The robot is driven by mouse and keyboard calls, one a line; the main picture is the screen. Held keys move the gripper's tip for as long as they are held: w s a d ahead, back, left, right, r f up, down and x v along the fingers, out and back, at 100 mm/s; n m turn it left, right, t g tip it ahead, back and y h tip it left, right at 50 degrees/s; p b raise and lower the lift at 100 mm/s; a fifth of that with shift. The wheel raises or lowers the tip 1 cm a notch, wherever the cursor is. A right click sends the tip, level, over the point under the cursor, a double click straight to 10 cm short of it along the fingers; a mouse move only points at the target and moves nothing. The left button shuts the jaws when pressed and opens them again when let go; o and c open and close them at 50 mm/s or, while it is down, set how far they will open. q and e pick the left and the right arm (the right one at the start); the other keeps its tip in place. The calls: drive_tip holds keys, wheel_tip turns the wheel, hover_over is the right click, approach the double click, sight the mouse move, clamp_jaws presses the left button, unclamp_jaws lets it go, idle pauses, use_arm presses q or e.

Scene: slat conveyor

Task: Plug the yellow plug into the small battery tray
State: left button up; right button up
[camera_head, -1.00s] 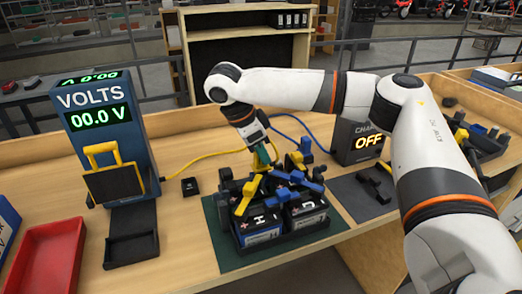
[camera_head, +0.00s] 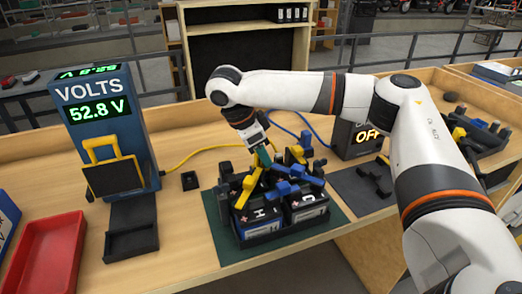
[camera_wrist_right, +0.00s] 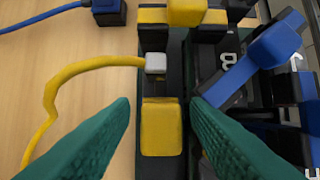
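The yellow plug (camera_wrist_right: 162,128) is in the right wrist view, with a grey cable end (camera_wrist_right: 155,63) and a yellow cable (camera_wrist_right: 62,85) beside it. It appears seated at the left edge of the battery tray. My right gripper (camera_wrist_right: 160,104) is open, its green fingers on both sides of the plug with narrow gaps. In the head view this gripper (camera_head: 264,157) points down at the back of the small battery tray (camera_head: 285,232), which holds dark batteries with yellow and blue levers. The plug is mostly hidden there. My left gripper is not in view.
The blue voltmeter (camera_head: 100,120) at left reads 52.8 V. The charger (camera_head: 358,138) behind the tray reads OFF. A red bin (camera_head: 45,255) stands front left. A small black block (camera_head: 190,180) lies left of the tray. A blue-ended cable (camera_wrist_right: 105,8) lies nearby.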

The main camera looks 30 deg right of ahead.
drive_tip(key=shift+r, duration=0.1)
drive_tip(key=shift+a+r, duration=0.15)
drive_tip(key=shift+r, duration=0.15)
drive_tip(key=p+v, duration=0.1)
drive_tip(key=v, duration=1)
drive_tip(key=shift+a, duration=0.15)
drive_tip(key=shift+r, duration=0.15)
